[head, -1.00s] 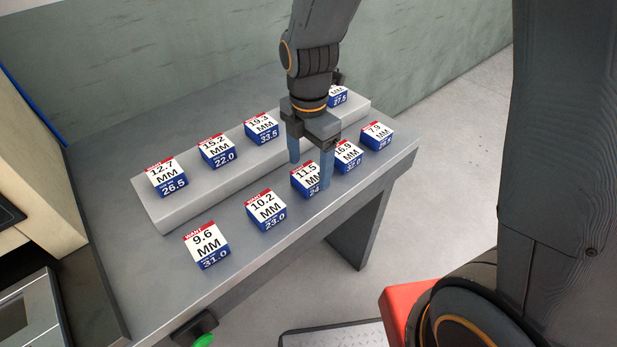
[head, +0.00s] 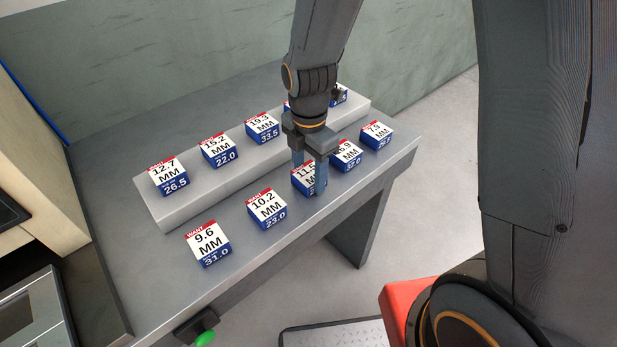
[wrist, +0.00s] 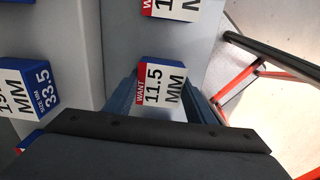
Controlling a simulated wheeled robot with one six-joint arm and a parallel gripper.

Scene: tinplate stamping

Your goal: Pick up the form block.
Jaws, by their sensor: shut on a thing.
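My gripper (head: 308,178) points down over the front row on the grey bench. Its blue-grey fingers are shut on the block labelled 11.5 MM (head: 306,176), one finger on each side. In the wrist view the 11.5 MM block (wrist: 162,88) sits between the fingers, its white top with a red "WANT" strip showing. The block still appears at bench height; I cannot tell whether it touches the bench. No block in view is labelled as the form block. Part of the held block is hidden by the near finger.
Similar blocks stand close by: 10.2 MM (head: 268,206) and 9.6 MM (head: 208,243) to the left, 16.9 MM (head: 346,154) and 7.9 MM (head: 376,134) to the right. Behind, a raised grey step (head: 160,213) carries several more. The bench's front edge is near.

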